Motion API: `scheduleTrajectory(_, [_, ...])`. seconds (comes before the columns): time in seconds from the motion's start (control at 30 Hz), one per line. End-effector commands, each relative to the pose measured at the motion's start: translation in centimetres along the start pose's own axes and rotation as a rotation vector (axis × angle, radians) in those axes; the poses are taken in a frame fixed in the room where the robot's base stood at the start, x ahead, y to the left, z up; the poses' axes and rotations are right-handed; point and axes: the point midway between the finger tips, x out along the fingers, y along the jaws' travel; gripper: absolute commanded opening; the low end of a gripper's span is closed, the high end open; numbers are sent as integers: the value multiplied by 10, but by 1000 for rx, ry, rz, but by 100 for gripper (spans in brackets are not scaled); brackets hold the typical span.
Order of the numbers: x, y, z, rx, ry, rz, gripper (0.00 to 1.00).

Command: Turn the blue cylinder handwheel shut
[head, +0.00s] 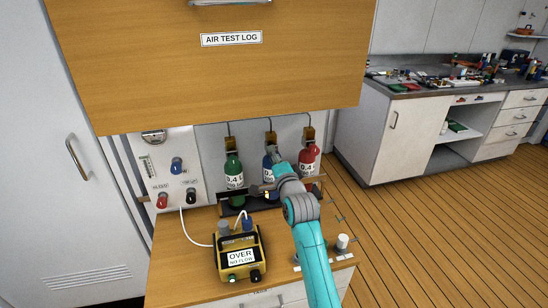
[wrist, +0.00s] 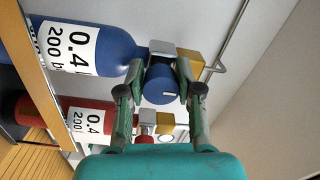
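The blue cylinder (head: 267,163) stands in the rack between a green and a red one. In the wrist view the blue cylinder (wrist: 95,50) lies sideways, with its round blue handwheel (wrist: 160,83) beyond the neck and valve block. My gripper (wrist: 160,72) has one finger on each side of this handwheel. The fingers are spread, and a narrow gap shows at the left finger; contact at the right finger cannot be told.
The green cylinder (head: 234,175) and red cylinder (head: 308,160) stand close on either side. A yellow meter reading OVER (head: 240,257) sits on the wooden bench. A wooden cabinet (head: 210,75) overhangs the cylinders. A small white-topped object (head: 342,242) stands at the bench's right.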

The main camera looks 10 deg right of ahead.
Motion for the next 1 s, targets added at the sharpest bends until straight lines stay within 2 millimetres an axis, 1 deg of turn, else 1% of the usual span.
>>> scheduleTrajectory(0.03, [0, 1, 1, 0, -1, 2, 50])
scheduleTrajectory(0.07, [0, 1, 1, 0, -1, 2, 58])
scheduleTrajectory(0.1, [0, 1, 0, 0, -1, 2, 59])
scheduleTrajectory(0.37, [0, 0, 0, -1, 0, 0, 59])
scheduleTrajectory(0.47, [-4, 0, 0, -2, 0, 0, 59])
scheduleTrajectory(0.57, [-15, 0, 0, -2, 1, -1, 59])
scheduleTrajectory(0.67, [-32, 1, 0, -2, 0, 0, 59])
scheduleTrajectory(0.9, [-80, 1, 0, -1, 0, 0, 59])
scheduleTrajectory(1.0, [-96, 1, 1, -1, -1, 2, 59])
